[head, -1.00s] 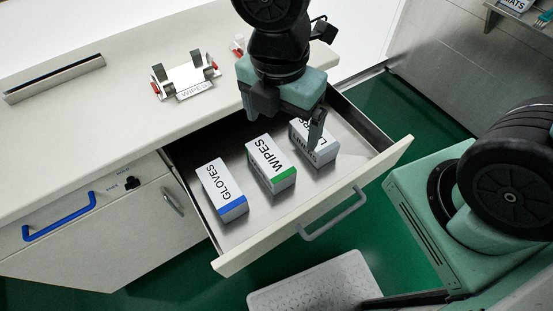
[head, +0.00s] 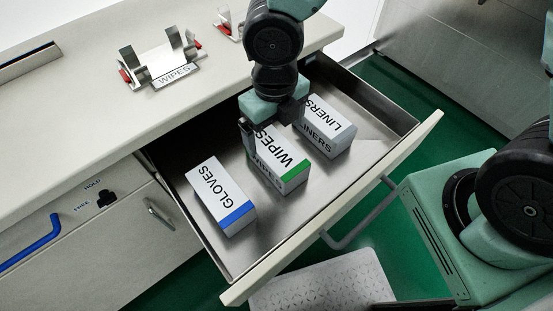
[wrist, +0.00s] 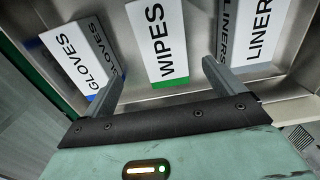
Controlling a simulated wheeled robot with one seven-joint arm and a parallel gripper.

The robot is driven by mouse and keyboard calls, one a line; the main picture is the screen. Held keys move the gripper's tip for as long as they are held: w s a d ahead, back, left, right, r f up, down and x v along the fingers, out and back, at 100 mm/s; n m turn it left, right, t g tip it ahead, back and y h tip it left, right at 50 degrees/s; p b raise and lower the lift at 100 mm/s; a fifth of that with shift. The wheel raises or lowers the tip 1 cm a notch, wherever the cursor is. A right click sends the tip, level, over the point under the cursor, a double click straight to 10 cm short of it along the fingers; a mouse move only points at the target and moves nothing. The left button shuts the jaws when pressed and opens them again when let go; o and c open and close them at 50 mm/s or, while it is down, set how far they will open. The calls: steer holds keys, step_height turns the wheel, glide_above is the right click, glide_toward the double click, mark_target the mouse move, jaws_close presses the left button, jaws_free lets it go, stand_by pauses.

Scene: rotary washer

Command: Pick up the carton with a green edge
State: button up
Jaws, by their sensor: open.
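The carton with a green edge (head: 285,163) is white, lettered WIPES, and lies in the open drawer between two other cartons. In the wrist view the green-edged carton (wrist: 158,40) lies ahead, between the lines of my two fingers. My gripper (head: 262,142) is over the back part of this carton in the head view and hides some of it. In the wrist view my gripper (wrist: 166,82) is open, with nothing between its fingers. I cannot tell how far above the carton the fingertips are.
A blue-edged GLOVES carton (head: 222,197) lies to the left and a grey-edged LINERS carton (head: 329,125) to the right, both close by. The drawer's front wall (head: 335,215) and side walls surround them. A metal holder labelled WIPES (head: 160,62) stands on the counter.

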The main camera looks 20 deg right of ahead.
mark_target(276, 149)
step_height(276, 149, down, 6)
steer(key=shift+r+b, duration=0.15)
steer(key=shift+b, duration=0.55)
steer(key=f, duration=0.3)
steer(key=f+b, duration=0.1)
steer(key=f, duration=0.1)
steer(key=shift+w+d, duration=0.2)
steer(key=shift+w, duration=0.1)
steer(key=c, duration=1.2)
